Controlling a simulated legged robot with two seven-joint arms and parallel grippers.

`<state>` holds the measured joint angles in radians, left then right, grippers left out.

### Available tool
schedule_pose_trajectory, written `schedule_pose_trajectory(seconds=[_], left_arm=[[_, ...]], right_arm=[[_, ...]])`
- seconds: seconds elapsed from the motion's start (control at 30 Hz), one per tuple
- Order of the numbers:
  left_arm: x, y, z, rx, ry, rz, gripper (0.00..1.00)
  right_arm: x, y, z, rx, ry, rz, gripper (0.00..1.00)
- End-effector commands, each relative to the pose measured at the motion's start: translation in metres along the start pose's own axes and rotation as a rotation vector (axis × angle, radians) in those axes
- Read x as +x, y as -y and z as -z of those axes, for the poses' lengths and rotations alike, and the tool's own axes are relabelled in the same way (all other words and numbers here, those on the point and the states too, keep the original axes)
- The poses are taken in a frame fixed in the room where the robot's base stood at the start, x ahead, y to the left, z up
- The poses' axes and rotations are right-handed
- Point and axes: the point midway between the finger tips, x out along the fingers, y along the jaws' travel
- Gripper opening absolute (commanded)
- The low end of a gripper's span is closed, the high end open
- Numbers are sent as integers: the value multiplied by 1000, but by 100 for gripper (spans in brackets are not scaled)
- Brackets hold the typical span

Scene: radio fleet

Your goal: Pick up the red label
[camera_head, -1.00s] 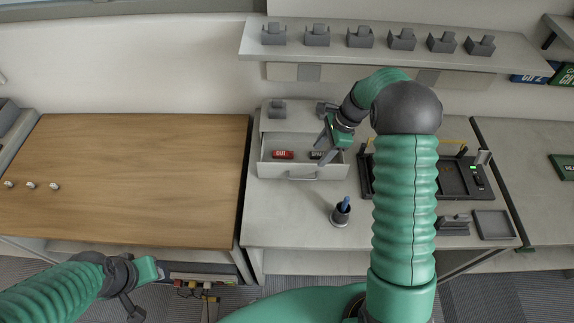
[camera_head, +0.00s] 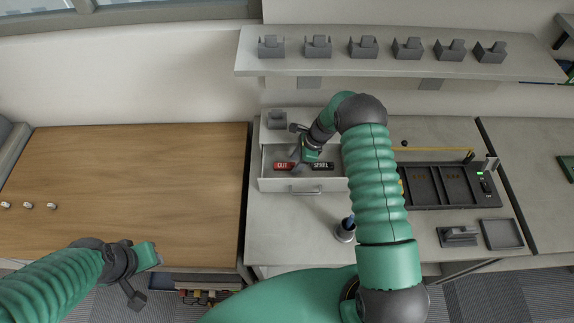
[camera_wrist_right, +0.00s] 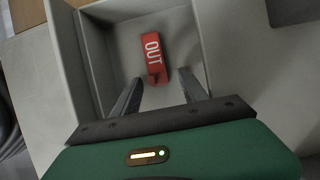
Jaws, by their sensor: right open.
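The red label (camera_head: 284,166), marked OUT, lies in the open drawer (camera_head: 270,184). In the right wrist view the red label (camera_wrist_right: 155,57) lies on the drawer floor, just beyond the fingers. My right gripper (camera_head: 300,162) is over the drawer, close to the label. In the right wrist view my right gripper (camera_wrist_right: 162,92) is open, its two fingers apart with nothing between them. A black label (camera_head: 322,166), marked SPARE, lies to the right of the red one. My left gripper (camera_head: 144,275) is low at the left, away from the drawer; its jaw state is unclear.
A shelf (camera_head: 400,67) with several grey holders runs above. A cup (camera_head: 345,231) with a blue item stands in front of the drawer. A black tray (camera_head: 440,187) is to the right. The wooden table (camera_head: 130,190) at left is mostly clear.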

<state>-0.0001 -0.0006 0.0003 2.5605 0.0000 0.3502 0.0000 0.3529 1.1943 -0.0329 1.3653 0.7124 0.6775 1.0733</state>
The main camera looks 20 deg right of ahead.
Motion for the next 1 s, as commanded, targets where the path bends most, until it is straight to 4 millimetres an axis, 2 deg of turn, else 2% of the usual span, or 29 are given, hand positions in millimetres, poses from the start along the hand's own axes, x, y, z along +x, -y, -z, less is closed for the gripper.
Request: schedule_pose_trajectory(seconds=[0.23,0.6,0.9,1.0], left_arm=[[0,0,0,0,0,0,36],[0,0,0,0,0,0,36],[0,0,0,0,0,0,36],[2,0,0,0,0,0,36]], right_arm=[[4,-2,-3,-2,-1,0,49],[3,0,0,-2,0,1,1],[3,0,0,-1,-1,1,0],[-3,0,-2,-2,-1,2,0]])
